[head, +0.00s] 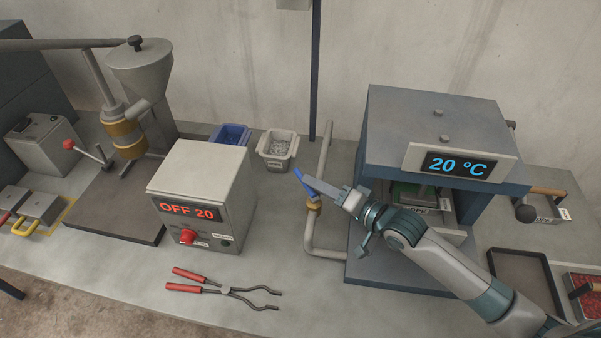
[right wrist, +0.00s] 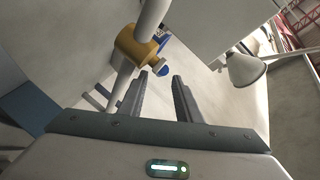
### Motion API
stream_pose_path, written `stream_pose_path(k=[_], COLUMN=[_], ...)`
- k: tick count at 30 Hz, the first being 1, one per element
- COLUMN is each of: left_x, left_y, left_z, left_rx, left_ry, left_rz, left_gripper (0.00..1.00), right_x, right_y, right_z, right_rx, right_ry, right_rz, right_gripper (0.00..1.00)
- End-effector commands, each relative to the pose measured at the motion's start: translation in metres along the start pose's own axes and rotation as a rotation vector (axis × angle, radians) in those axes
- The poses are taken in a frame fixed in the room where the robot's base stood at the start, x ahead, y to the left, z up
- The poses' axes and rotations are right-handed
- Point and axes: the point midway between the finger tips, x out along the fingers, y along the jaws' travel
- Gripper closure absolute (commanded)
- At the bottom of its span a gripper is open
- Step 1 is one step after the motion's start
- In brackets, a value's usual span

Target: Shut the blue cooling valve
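The blue valve handle (head: 299,175) slants up from a brass valve body (head: 313,205) on a grey pipe at the left side of the press. My right gripper (head: 318,185) is at the handle, its fingers reaching in from the right and partly overlapping it. In the right wrist view the fingers (right wrist: 160,80) stand apart with a gap between them and nothing visibly clamped. My left gripper is not in view.
The press (head: 440,125) reads 20 °C and stands right of the pipe (head: 324,160). A control box (head: 200,175) reading OFF 20 stands to the left. Red-handled tongs (head: 225,289) lie in front. A white bin (head: 277,148) and a blue bin (head: 232,132) are behind.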

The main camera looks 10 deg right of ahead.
Motion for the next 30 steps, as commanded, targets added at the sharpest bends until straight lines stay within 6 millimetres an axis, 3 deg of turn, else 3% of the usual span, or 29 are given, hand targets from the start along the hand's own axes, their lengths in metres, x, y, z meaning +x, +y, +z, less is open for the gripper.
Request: stream_pose_path(k=[3,10,24,25,28,30], left_x=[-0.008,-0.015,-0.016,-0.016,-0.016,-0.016], left_y=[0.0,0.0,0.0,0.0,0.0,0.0], left_z=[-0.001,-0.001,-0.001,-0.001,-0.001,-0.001], left_rx=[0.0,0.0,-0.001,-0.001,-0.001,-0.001], left_ry=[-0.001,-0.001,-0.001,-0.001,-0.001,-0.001], left_rz=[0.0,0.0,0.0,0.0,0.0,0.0], left_gripper=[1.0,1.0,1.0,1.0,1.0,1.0], right_x=[0.021,0.051,0.061,0.061,0.061,0.061], right_y=[-0.002,-0.001,0.0,0.0,0.0,0.0], right_z=[-0.002,-0.001,0.0,0.0,0.0,0.0], right_rx=[0.0,0.001,0.0,0.0,0.0,0.0], right_ry=[0.001,0.001,0.0,0.0,0.0,0.0], right_rz=[0.0,0.0,0.001,0.001,0.001,0.001], right_gripper=[0.69,0.69,0.69,0.71,0.95,1.0])
